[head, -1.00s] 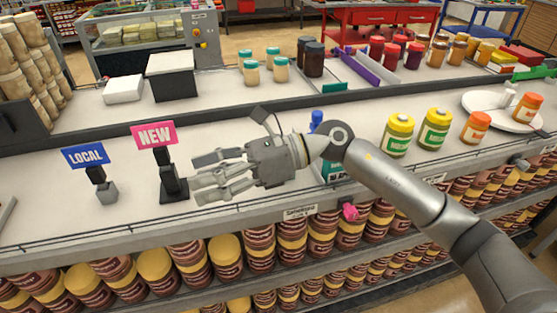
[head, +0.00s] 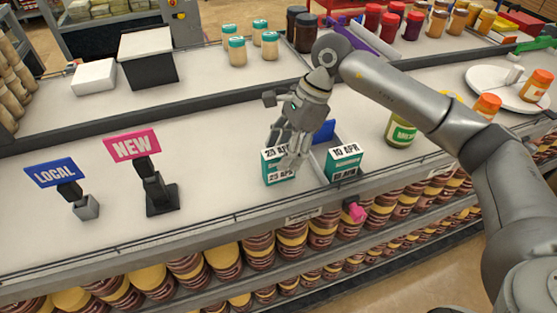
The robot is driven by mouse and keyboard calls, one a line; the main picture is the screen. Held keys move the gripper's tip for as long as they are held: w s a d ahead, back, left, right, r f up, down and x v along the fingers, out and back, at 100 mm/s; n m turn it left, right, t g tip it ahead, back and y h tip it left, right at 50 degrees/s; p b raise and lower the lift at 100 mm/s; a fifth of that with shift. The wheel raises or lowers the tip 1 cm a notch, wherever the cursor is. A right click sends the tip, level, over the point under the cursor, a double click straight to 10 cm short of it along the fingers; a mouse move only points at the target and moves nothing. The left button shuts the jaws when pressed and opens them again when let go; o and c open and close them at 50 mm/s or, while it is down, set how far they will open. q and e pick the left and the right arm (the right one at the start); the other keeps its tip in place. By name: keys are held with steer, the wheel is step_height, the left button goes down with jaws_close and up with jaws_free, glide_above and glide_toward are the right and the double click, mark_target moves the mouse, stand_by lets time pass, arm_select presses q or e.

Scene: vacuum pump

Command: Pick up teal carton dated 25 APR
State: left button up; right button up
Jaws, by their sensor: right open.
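The teal carton dated 25 APR (head: 274,174) stands on the white shelf near its front edge, left of a low divider. A second teal carton, dated 10 APR (head: 344,162), stands just to its right. My right gripper (head: 287,158) is open and points down at the 25 APR carton, with its fingers over the carton's top and right side. The fingers hide part of the carton; I cannot tell whether they touch it. My left gripper does not show.
A blue divider piece (head: 323,132) stands behind the cartons. The pink NEW sign (head: 133,145) and blue LOCAL sign (head: 52,173) stand to the left. A green-labelled jar (head: 401,131) stands to the right. The shelf between the NEW sign and the carton is clear.

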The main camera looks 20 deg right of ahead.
mark_target(265, 182)
steer(key=shift+w+a+f, duration=0.1)
steer(key=shift+f, duration=0.25)
steer(key=shift+w+a+f+p, duration=0.1)
steer(key=shift+a+f+p, duration=0.15)
steer(key=shift+p, duration=0.1)
steer(key=p+x, duration=0.2)
steer(key=x, duration=0.2)
steer(key=shift+w+a, duration=0.1)
steer(key=shift+a, duration=0.05)
steer(key=shift+f, duration=0.2)
steer(key=shift+c, duration=0.8)
steer(key=c, duration=0.5)
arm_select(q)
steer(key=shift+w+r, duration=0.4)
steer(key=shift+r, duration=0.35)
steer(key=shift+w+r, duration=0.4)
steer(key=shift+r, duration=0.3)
arm_select(e)
steer(key=c, duration=0.4)
